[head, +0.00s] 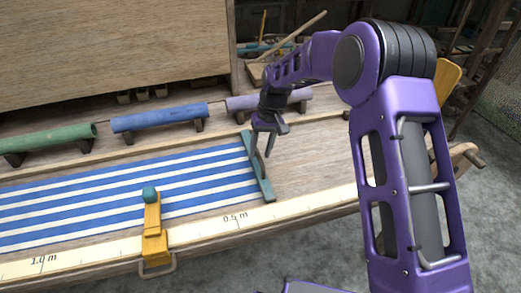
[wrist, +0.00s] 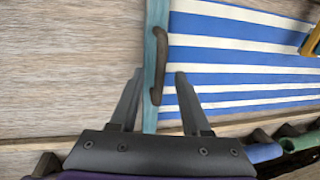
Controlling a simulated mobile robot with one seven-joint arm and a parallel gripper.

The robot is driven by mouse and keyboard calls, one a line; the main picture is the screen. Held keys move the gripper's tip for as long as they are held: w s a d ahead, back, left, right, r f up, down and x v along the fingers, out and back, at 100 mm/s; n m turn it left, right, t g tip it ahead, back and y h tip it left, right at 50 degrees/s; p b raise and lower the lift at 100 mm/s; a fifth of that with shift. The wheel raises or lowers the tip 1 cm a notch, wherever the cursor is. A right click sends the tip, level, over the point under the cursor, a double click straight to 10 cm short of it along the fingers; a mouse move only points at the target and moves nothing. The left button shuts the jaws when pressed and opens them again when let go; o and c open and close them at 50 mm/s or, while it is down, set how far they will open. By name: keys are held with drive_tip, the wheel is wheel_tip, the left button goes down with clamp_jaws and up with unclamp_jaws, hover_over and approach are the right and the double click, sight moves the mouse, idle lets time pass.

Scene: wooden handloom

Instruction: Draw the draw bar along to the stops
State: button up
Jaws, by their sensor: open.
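The draw bar (head: 267,188) is a teal bar across the right end of the blue-and-white striped cloth (head: 75,198). It also shows in the wrist view (wrist: 157,18), with a dark curved handle (wrist: 161,60) along it. My gripper (head: 261,146) is over the bar, fingers pointing down. In the wrist view my gripper (wrist: 160,73) is open, with one finger on each side of the handle's lower end. I cannot tell whether either finger touches it. I cannot make out the stops for certain.
A yellow slider with a teal knob (head: 152,228) stands at the front edge, by a pale measuring strip (head: 205,228). Green (head: 50,137), blue (head: 160,117) and purple (head: 268,99) rolls lie behind the cloth. Bare wood (head: 312,165) lies right of the bar.

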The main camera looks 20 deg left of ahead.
clamp_jaws()
idle(1.4)
